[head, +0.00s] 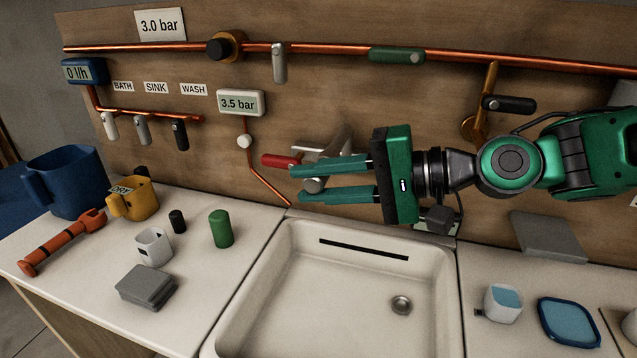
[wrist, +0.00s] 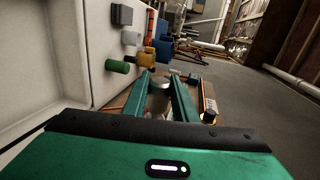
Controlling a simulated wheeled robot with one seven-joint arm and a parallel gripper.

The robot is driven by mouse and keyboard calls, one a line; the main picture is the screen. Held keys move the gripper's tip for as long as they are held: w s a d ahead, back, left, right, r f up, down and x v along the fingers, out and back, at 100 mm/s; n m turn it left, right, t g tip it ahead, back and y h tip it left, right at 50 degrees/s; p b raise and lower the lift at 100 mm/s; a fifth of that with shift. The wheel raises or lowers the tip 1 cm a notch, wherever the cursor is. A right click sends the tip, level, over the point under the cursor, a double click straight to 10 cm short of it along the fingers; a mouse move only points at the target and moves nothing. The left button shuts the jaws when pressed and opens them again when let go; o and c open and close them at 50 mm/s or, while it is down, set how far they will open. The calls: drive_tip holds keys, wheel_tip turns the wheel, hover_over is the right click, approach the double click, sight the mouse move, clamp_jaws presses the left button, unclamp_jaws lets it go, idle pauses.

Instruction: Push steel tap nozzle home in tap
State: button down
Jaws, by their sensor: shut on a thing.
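The steel tap (head: 338,142) is on the wooden back wall above the sink, with a red lever (head: 280,160) to its left. My gripper (head: 301,182) reaches in from the right, its two green fingers level beneath the tap and partly hiding it. It is shut on the steel nozzle (head: 313,185), a short grey cylinder showing between the fingers under the tap. In the wrist view a pale steel piece (wrist: 160,98) shows between the fingers. The fingers hide the nozzle's upper end, so I cannot tell how far it sits in the tap.
The white sink (head: 330,290) lies below, empty, with a drain at right. The left counter holds a green cylinder (head: 221,229), a white cup (head: 153,247), a yellow mug (head: 137,198) and a blue jug (head: 68,182). A copper pipe (head: 330,48) runs along the wall above.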

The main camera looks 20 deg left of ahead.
drive_tip(key=shift+w+a, duration=0.1)
drive_tip(key=shift+w, duration=0.65)
drive_tip(key=c, duration=1.4)
unclamp_jaws()
drive_tip(key=shift+o, duration=0.2)
drive_tip(key=v, duration=1)
drive_tip(key=shift+d, duration=0.4)
